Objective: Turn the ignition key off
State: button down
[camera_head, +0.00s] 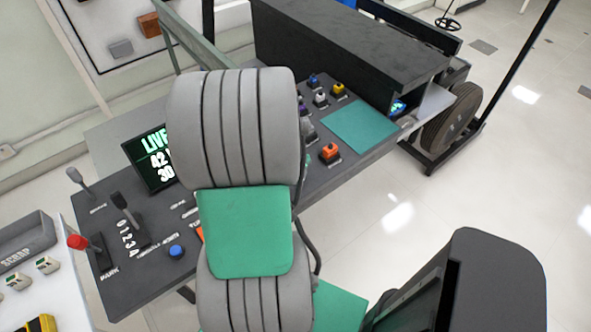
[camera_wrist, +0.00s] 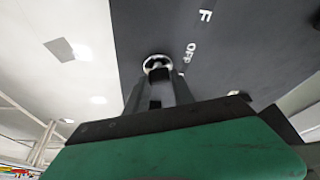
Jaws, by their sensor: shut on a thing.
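In the wrist view, the round silver ignition switch (camera_wrist: 157,62) sits on the dark panel (camera_wrist: 235,60), near its left edge. My gripper (camera_wrist: 158,83) is shut on the ignition key at this switch. The fingers cover most of the key, so I cannot tell which way it is turned. A white label reading "OFF" (camera_wrist: 190,52) is to the right of the switch, and a letter "F" (camera_wrist: 206,15) shows farther up. In the head view, the key and my fingertips are hidden behind a large grey ribbed shape with a green panel.
The head view shows a dark console with a lit display (camera_head: 152,158), levers (camera_head: 125,208), a blue knob (camera_head: 176,251) and an orange switch (camera_head: 330,152). A black box (camera_head: 345,45) stands at the back. Open floor (camera_head: 480,170) lies to the right.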

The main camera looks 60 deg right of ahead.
jog(key=shift+n+t, duration=0.3)
jog(key=shift+n, duration=0.5)
jog(key=c, duration=1.1)
grip_release()
jog(key=shift+r, duration=0.1)
jog(key=v, duration=0.7)
jog(key=shift+s+a+r, duration=0.1)
jog(key=shift+a+r, duration=0.05)
jog(key=shift+r, duration=0.15)
